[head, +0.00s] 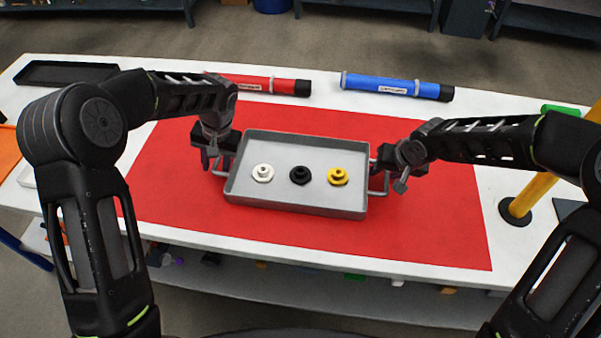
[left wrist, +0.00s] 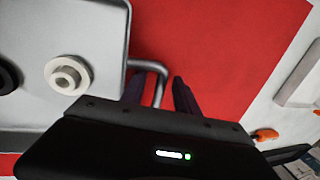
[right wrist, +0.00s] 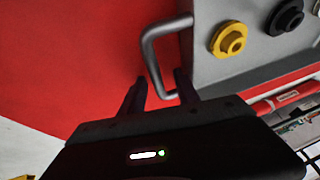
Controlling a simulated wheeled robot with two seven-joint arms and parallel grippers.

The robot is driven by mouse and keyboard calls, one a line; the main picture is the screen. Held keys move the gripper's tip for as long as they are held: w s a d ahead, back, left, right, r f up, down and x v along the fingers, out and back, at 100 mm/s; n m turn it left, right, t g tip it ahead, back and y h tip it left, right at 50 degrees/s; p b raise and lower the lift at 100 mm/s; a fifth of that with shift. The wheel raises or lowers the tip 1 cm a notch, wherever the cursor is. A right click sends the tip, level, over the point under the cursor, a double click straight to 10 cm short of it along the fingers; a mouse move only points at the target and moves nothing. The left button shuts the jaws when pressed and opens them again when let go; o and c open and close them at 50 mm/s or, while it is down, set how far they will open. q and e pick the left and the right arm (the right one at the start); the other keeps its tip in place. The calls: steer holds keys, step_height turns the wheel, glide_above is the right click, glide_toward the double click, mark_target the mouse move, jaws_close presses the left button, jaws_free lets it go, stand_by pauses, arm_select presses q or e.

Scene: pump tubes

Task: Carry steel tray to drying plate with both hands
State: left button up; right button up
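The steel tray (head: 296,201) lies on the red mat in the middle of the table, with a wire handle at each short end. It holds a white (head: 262,173), a black (head: 300,175) and a yellow flanged part (head: 338,176) in a row. My left gripper (left wrist: 160,92) is open, its fingers on either side of the left handle (left wrist: 161,68). My right gripper (right wrist: 161,92) is open, its fingers on either side of the right handle (right wrist: 148,52). I cannot tell which thing is the drying plate; a pale flat plate (left wrist: 302,78) shows in the left wrist view.
The red mat (head: 420,235) has bare room around the tray. Behind it lie a red tube (head: 268,86) and a blue tube (head: 392,85). A black shallow tray (head: 65,73) is at the far left. A yellow post (head: 535,190) stands at the right.

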arm_select(q)
jaws_close()
arm_select(e)
jaws_close()
arm_select(q)
steer(key=shift+r, duration=0.1)
stand_by(1.0)
